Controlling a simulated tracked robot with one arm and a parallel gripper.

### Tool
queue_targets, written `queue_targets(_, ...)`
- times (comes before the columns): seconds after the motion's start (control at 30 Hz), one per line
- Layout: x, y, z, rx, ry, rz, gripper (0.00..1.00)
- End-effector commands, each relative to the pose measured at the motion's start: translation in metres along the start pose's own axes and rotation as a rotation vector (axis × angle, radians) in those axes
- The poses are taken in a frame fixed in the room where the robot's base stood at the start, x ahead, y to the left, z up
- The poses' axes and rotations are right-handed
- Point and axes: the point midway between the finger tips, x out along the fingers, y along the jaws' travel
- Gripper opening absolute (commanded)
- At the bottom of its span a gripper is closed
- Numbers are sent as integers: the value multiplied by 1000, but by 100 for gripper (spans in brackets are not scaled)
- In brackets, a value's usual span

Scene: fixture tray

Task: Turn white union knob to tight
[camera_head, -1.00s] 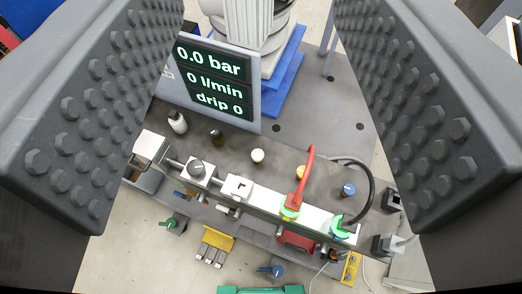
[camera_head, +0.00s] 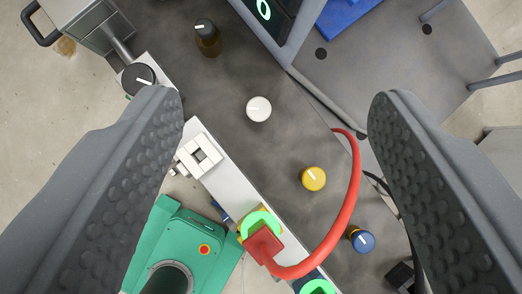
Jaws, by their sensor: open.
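The white knob (camera_head: 258,109) stands on the dark plate between my fingers in the picture, nearer the left finger. A pale pointer line shows on its top. My gripper (camera_head: 275,110) is open and empty, with one studded finger on each side of the view. Neither finger touches the white knob in the picture. How far the fingertips are above it, I cannot tell.
A yellow knob (camera_head: 313,179) and a blue knob (camera_head: 361,240) stand lower right. A red hose (camera_head: 345,205) arches beside them. A dark brown bottle-like knob (camera_head: 207,38) and a black knob (camera_head: 138,79) are upper left. A display panel (camera_head: 278,25) stands at the top.

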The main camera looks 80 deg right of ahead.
Motion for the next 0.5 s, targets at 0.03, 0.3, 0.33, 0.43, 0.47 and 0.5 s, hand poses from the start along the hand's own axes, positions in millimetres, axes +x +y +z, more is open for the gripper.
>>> queue_targets(0.03,30,0,18,-14,-46,-29,59)
queue_targets(0.3,124,6,95,-94,-223,-134,59)
queue_targets(0.33,131,7,102,-98,-237,-143,59)
queue_targets(0.43,146,7,119,-115,-270,-163,59)
queue_targets(0.47,149,7,122,-119,-277,-167,59)
queue_targets(0.5,152,7,126,-122,-283,-172,59)
